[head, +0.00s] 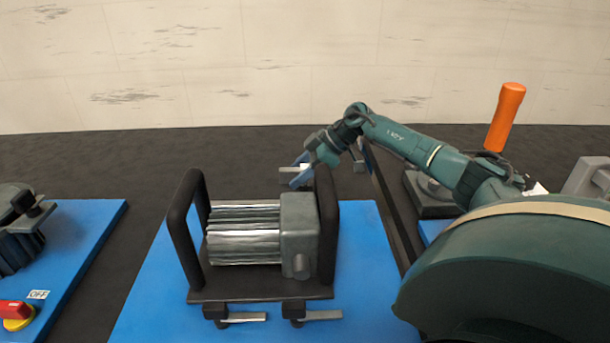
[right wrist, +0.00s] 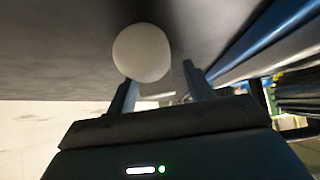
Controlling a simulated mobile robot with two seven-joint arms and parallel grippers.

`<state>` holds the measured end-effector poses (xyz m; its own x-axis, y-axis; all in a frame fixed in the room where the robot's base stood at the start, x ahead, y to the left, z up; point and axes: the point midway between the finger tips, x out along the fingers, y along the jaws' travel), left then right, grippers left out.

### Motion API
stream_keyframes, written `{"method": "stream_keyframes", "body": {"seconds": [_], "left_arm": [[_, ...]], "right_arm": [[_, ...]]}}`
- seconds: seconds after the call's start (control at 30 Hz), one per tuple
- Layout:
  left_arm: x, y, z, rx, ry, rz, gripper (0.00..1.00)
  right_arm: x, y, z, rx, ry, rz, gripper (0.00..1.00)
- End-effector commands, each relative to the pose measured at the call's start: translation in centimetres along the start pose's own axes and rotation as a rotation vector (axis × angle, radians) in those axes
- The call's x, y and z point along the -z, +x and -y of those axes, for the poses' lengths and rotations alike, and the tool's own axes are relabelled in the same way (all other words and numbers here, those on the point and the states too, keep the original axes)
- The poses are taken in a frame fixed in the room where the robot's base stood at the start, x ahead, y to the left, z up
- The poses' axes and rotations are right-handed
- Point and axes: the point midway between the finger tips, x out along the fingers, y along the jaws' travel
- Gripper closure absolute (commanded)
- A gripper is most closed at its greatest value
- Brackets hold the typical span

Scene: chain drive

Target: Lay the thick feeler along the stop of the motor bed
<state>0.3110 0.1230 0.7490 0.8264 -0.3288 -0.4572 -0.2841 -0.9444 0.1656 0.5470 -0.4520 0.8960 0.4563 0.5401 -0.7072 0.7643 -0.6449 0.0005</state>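The motor (head: 260,235), with a ribbed silver body and a grey end block, sits on a dark bed plate (head: 262,291) between two upright black handles. My right gripper (head: 299,168) is at the far side of the motor, near the top of the right handle (head: 328,235). In the right wrist view its two fingers (right wrist: 160,88) stand apart. I cannot make out the thick feeler or the bed's stop. My left gripper is not in view.
Two small clamps with metal bars (head: 240,317) (head: 320,315) lie at the bed's near edge on the blue mat (head: 370,285). An orange handle (head: 506,115) stands at the right. A second blue mat (head: 85,245) at the left holds a red and yellow switch (head: 16,312).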

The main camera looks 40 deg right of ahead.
Motion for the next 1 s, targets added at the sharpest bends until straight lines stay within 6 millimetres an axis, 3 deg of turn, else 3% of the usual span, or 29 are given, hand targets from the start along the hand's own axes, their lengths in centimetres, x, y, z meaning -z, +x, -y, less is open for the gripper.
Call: {"method": "stream_keyframes", "body": {"seconds": [0.6,1.0], "left_arm": [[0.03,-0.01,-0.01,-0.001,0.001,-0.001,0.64],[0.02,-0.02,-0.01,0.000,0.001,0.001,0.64]], "right_arm": [[-0.01,-0.04,0.01,0.000,0.000,0.000,1.00],[0.30,-0.32,-0.04,-0.001,-0.002,-0.003,1.00]]}}
